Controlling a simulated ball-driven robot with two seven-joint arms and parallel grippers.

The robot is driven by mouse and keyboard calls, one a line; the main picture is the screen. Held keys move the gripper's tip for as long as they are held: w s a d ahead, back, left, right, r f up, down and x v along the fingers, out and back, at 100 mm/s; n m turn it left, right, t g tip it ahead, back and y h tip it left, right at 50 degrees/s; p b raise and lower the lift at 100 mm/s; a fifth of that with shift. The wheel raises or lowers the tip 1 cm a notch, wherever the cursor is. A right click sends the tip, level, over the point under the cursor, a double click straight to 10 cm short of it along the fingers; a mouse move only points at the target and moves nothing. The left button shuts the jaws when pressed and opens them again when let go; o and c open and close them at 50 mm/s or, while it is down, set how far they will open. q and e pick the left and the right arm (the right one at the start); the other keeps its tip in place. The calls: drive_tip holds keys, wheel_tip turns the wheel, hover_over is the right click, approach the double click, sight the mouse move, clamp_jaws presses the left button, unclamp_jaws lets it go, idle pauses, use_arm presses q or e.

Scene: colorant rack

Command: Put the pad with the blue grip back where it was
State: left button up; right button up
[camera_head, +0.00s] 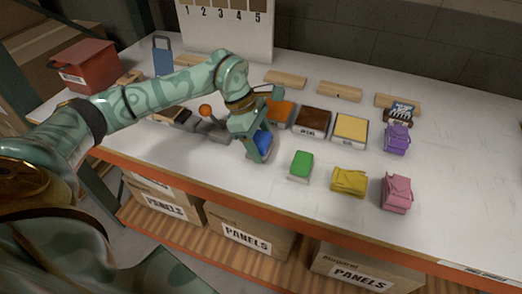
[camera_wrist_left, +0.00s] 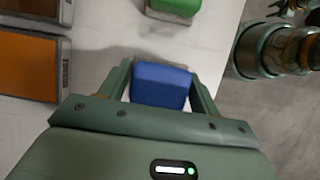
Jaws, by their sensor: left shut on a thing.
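The pad with the blue grip (camera_head: 263,143) is between the fingers of my left gripper (camera_head: 258,148), at the front middle of the table. My left gripper is shut on the blue grip (camera_wrist_left: 160,86), which shows between its two fingers in the left wrist view. The pad's underside is mostly hidden, so I cannot tell if it touches the table. A pad with a green grip (camera_head: 302,163) stands to its right; it also shows in the left wrist view (camera_wrist_left: 174,6). My right gripper is not in view.
Orange (camera_head: 281,113), brown (camera_head: 313,122) and yellow (camera_head: 350,129) trays stand behind. A grey stand with an orange ball (camera_head: 206,110) is close on the left. The table's front edge is near.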

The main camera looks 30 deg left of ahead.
sight(260, 150)
use_arm(q)
drive_tip(key=shift+f, duration=1.5)
drive_tip(key=shift+f+b, duration=0.15)
drive_tip(key=shift+b, duration=0.15)
drive_tip(key=o, duration=0.9)
drive_tip(key=p+v, duration=0.2)
drive_tip(key=v, duration=1)
